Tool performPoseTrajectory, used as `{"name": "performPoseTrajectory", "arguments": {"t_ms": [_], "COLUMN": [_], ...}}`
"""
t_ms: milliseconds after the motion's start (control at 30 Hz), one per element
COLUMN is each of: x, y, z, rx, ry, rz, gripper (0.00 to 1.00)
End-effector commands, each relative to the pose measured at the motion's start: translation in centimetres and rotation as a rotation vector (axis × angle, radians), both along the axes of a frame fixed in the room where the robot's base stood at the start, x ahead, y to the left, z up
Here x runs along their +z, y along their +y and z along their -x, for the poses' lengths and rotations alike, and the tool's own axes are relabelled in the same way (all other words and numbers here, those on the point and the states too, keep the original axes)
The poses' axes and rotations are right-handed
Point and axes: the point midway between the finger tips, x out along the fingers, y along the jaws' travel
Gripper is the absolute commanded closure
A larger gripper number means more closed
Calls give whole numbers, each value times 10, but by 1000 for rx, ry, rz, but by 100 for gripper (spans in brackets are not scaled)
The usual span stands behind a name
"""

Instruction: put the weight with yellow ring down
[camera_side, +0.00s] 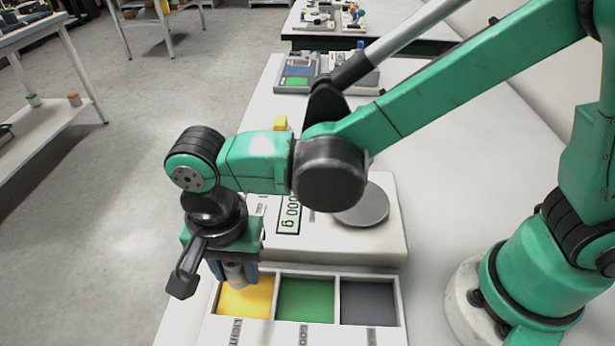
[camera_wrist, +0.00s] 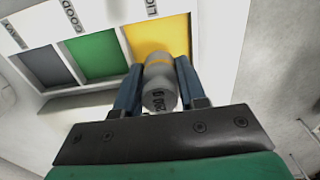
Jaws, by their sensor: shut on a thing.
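My gripper (camera_side: 234,272) is shut on a grey cylindrical weight, which shows best in the wrist view (camera_wrist: 160,93). A yellow ring runs round the weight near its far end, and its near end has dark lettering that seems to read "200 g". The blue fingers (camera_wrist: 158,76) press on both sides of it. The weight is over the yellow compartment (camera_side: 246,300) of the white sorting tray (camera_side: 270,335). I cannot tell whether its base touches the compartment floor. My wrist hides the weight's upper part in the side view.
The tray also has an empty green compartment (camera_side: 306,301) and an empty grey one (camera_side: 368,304). A white scale (camera_side: 385,238) with a bare round pan (camera_side: 362,207) stands right behind the tray. A small yellow object (camera_side: 281,122) and a grey device (camera_side: 297,73) are farther back.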

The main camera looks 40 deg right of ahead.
Motion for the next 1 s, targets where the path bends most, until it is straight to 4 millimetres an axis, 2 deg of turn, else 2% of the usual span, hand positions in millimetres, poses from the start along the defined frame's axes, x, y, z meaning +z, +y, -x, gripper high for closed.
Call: {"name": "performPoseTrajectory", "arguments": {"t_ms": [400, 800, 833, 900, 933, 1000], "x": [-43, -48, -48, -48, -48, -48], "y": [0, 0, 0, 0, 0, 0], "z": [0, 0, 0, 0, 0, 0], "rx": [0, 0, 0, 0, 0, 0], "ry": [0, 0, 0, 0, 0, 0], "rz": [0, 0, 0, 0, 0, 0], "gripper": [100, 100, 56, 36, 33, 33]}}
